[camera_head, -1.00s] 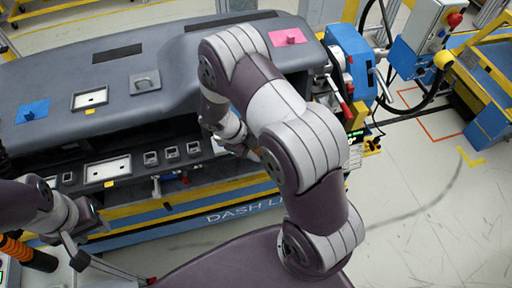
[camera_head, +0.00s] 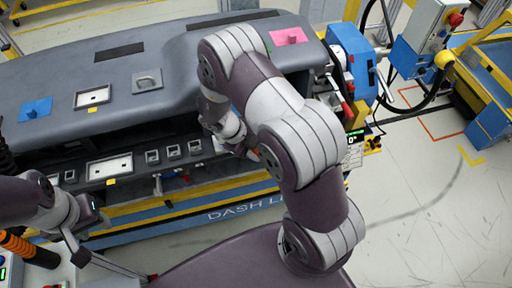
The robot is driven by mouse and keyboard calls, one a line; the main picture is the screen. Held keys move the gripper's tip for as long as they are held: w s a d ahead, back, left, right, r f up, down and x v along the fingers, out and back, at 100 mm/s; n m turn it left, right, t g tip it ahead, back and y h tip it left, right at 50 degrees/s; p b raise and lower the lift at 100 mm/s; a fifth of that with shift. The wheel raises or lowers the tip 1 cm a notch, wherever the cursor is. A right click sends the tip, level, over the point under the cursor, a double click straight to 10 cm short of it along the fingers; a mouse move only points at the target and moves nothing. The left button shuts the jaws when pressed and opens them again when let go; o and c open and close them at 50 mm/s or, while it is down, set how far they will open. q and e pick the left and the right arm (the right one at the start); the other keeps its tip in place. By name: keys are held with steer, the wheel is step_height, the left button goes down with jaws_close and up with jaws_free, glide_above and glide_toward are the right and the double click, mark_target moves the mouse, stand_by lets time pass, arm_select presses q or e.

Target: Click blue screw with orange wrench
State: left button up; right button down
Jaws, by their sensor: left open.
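A blue square with a small blue knob (camera_head: 36,109), which may be the blue screw, is on the grey dashboard's upper left. An orange ribbed handle (camera_head: 18,244) with a black end lies at the lower left; I cannot tell if it is the orange wrench. My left gripper (camera_head: 112,268) is open at the lower left, its fingers pointing right, close to the handle's right; nothing shows between them. My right gripper (camera_head: 236,140) is over the dashboard's front, largely hidden behind its own arm. A small orange patch (camera_head: 254,155) shows beside it; what it belongs to is unclear.
The grey dashboard (camera_head: 180,45) spans the upper left on a blue and yellow stand (camera_head: 240,205). A pink square with a knob (camera_head: 288,36) is at its right. A blue machine (camera_head: 350,55) and a green display (camera_head: 352,140) stand beyond. The floor at right is clear.

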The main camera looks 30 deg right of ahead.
steer(key=shift+s+a+m+g+p, duration=0.3)
steer(key=shift+s+a+m+p, duration=0.05)
steer(key=shift+a+m+p, duration=0.35)
stand_by(1.7)
steer(key=shift+s+a+m+y+p, duration=0.1)
steer(key=shift+a+m+y+p, duration=0.25)
steer(key=shift+m+p, duration=0.1)
stand_by(0.9)
steer(key=shift+d+n, duration=0.15)
steer(key=shift+n, duration=0.1)
steer(key=shift+d, duration=0.25)
step_height(320, 180, up, 6)
steer(key=p, duration=0.5)
stand_by(0.4)
